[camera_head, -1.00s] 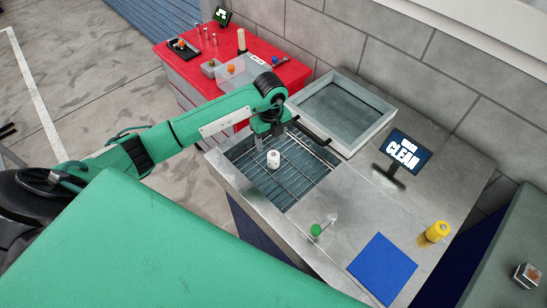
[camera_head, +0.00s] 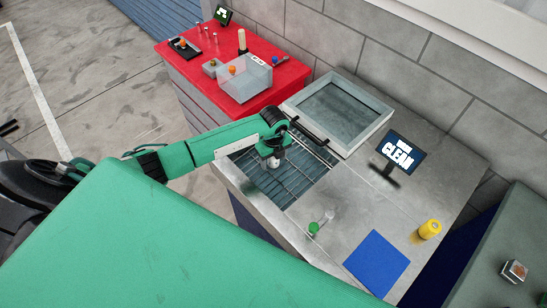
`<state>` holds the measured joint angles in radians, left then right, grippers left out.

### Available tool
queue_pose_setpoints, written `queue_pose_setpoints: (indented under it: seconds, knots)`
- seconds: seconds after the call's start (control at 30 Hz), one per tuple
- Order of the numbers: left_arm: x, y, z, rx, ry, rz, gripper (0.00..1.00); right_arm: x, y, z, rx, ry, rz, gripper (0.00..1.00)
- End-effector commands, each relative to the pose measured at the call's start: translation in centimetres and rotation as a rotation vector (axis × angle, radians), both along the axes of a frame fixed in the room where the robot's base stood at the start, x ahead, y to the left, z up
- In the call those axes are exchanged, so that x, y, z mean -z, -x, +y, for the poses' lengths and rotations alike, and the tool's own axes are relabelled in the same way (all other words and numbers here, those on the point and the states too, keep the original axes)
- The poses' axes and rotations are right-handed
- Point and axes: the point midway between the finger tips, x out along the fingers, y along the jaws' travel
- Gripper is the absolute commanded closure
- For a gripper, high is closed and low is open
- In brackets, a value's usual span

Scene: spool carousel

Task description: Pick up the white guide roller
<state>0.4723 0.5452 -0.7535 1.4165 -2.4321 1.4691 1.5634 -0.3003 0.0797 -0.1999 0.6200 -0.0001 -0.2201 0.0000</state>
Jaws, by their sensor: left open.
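The white guide roller (camera_head: 273,163) stands on the wire rack in the sunken basin (camera_head: 302,184) of the grey metal bench. Only its lower part shows, since my left gripper (camera_head: 271,157) is right above it and covers its top. The gripper points down and is open, with its fingers at or around the roller's upper part. I cannot tell whether the fingers touch it. My right gripper is not in view.
A raised glass-topped lid (camera_head: 345,105) stands behind the basin. A red bench (camera_head: 190,68) with a clear bin (camera_head: 245,80) is behind.

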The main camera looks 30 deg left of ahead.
Motion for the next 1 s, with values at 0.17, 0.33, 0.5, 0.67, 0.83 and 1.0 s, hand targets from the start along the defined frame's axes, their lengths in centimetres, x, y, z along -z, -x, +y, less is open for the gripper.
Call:
queue_pose_setpoints:
  seconds: [0.17,0.33,0.5,0.67,0.83,1.0]
  knots:
    - [0.0,0.0,0.0,0.000,0.000,0.000,0.55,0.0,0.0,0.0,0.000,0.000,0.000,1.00]
    - [0.0,0.0,0.0,0.000,0.000,0.000,0.88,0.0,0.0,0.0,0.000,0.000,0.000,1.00]
    - [-0.1,0.0,0.0,0.000,0.001,-0.001,0.94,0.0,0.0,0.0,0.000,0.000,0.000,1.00]
    - [-0.3,-0.1,0.0,0.000,0.000,-0.002,0.94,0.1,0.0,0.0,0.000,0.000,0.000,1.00]
    - [-1.5,-0.2,0.0,-0.001,0.000,-0.004,0.94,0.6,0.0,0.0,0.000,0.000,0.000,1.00]
    - [-4.5,-0.2,0.0,0.001,0.000,-0.007,0.94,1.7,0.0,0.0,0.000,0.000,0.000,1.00]
